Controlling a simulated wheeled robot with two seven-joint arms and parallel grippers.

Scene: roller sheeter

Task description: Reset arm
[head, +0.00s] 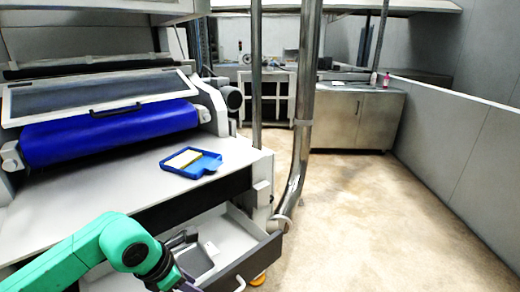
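My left arm (125,243) is teal and comes in from the lower left. My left gripper (185,262) is dark and sits over the open drawer (238,268) at the front of the roller sheeter. Its fingers are small and partly cut off by the lower edge, so I cannot tell whether they are open or shut. A grey, tray-like item (203,261) lies in the drawer beside the gripper, partly hidden by it. My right gripper is not in view.
The sheeter has a blue roller (108,134) under a clear guard (100,93). A metal pipe (303,110) stands right of the drawer. The floor (375,225) further right is clear, bounded by a low wall (460,150).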

